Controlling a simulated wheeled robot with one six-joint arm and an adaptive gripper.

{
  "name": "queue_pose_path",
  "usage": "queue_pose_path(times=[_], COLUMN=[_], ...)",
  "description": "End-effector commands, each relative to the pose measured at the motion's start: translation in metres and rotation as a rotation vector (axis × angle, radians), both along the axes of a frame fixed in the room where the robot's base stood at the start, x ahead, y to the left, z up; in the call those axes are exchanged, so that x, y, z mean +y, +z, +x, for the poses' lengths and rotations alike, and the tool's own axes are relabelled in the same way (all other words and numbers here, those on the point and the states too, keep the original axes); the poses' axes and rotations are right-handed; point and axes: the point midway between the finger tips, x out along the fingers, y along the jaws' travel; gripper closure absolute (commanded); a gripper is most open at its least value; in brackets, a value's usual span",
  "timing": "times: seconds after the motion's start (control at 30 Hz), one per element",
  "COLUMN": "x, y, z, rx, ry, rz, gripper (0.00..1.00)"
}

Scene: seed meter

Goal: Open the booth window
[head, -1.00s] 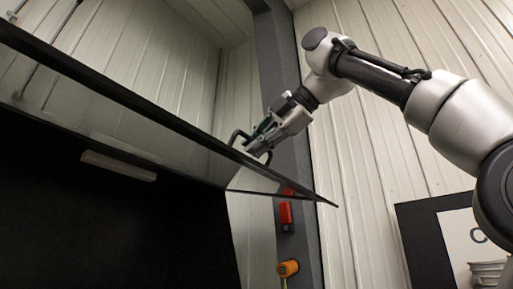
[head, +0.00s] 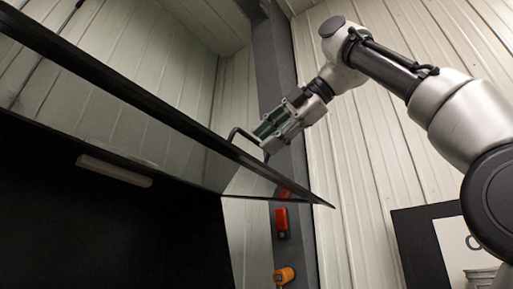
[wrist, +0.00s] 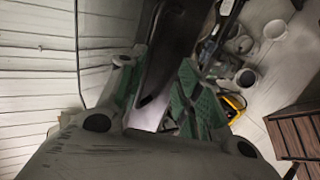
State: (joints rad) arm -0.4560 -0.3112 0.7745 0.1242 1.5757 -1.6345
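The booth window (head: 150,118) is a glass panel with a black edge, tilted out from the booth in the head view. A black bent handle (head: 235,132) stands on it near its right end. My gripper (head: 262,135) is right at the handle, covering part of it; I cannot tell whether they touch. In the wrist view, the green finger pads of my gripper (wrist: 158,98) are spread apart, with a dark surface showing between them. Nothing appears clamped.
A dark post (head: 285,150) stands behind my gripper, with a red box (head: 281,222) and an orange fitting (head: 284,275) low down. A framed sign (head: 450,245) is at the lower right. Pale panelled wall (head: 350,170) is behind my arm.

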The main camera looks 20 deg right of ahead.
Motion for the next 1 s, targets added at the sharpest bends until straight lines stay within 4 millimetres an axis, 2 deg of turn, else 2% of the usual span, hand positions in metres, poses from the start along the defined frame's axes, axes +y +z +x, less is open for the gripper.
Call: queue_pose_path(times=[0.3,1.0], x=[-0.011,-0.010], y=[0.009,0.010], z=[-0.015,-0.016], rx=[-0.002,-0.002], ry=[-0.001,0.000], rz=[-0.001,-0.001], gripper=[0.68,0.68])
